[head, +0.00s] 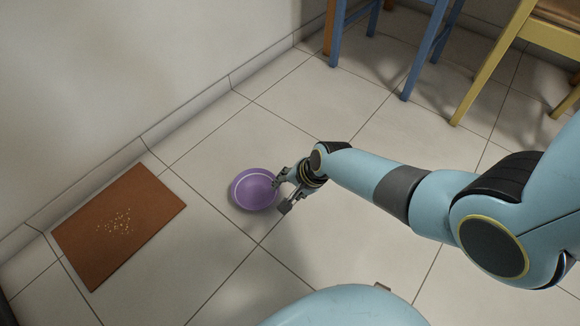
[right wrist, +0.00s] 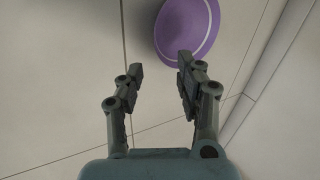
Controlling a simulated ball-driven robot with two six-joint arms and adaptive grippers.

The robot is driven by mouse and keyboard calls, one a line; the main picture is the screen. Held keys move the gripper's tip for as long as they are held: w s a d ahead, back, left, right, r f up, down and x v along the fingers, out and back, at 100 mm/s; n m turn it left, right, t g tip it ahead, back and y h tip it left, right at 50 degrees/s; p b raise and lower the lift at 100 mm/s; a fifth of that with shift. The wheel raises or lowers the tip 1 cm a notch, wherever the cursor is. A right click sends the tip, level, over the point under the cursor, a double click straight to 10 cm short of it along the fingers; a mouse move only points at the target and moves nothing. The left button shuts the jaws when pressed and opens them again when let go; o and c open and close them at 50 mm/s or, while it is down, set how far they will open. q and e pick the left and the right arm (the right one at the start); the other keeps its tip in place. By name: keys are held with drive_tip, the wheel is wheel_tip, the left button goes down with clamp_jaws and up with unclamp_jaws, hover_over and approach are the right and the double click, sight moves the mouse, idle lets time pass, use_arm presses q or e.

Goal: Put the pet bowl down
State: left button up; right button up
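The purple pet bowl (head: 250,190) with a pale ring line shows on the tiled floor area, right of the brown mat (head: 100,243). My right gripper (head: 281,194) is at the bowl's right side in the head view. In the right wrist view the two fingers (right wrist: 160,68) stand apart with nothing visible between them. The bowl (right wrist: 187,28) shows beyond the fingertips there, and the right fingertip overlaps its near edge. Whether that finger touches the bowl I cannot tell. My left gripper is not in view.
Pale crumbs (head: 118,222) lie on the mat. A wall with a baseboard (head: 95,178) runs along the left. Blue chair legs (head: 425,50) and a yellow chair (head: 495,65) stand at the top right. The floor (head: 215,265) between mat and bowl is clear.

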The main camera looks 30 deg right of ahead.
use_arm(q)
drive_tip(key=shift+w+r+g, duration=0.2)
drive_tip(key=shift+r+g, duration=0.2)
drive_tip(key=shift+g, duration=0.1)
use_arm(e)
drive_tip(key=shift+s+d+r, duration=0.15)
drive_tip(key=shift+s+r, duration=0.1)
drive_tip(key=shift+r, duration=0.25)
drive_tip(key=s+d+r+n+t+h, duration=0.1)
drive_tip(key=s+r+n+t, duration=0.1)
drive_tip(key=s+r+n, duration=0.4)
drive_tip(key=s+d+r+n+t+h, duration=0.1)
drive_tip(key=s+d+r+n, duration=0.1)
drive_tip(key=s+r+n, duration=0.5)
drive_tip(key=s+r, duration=0.6)
drive_tip(key=r, duration=0.4)
drive_tip(key=shift+s+d+r+n+t, duration=0.2)
drive_tip(key=shift+s+d+n+t, duration=0.1)
drive_tip(key=shift+s+t, duration=0.1)
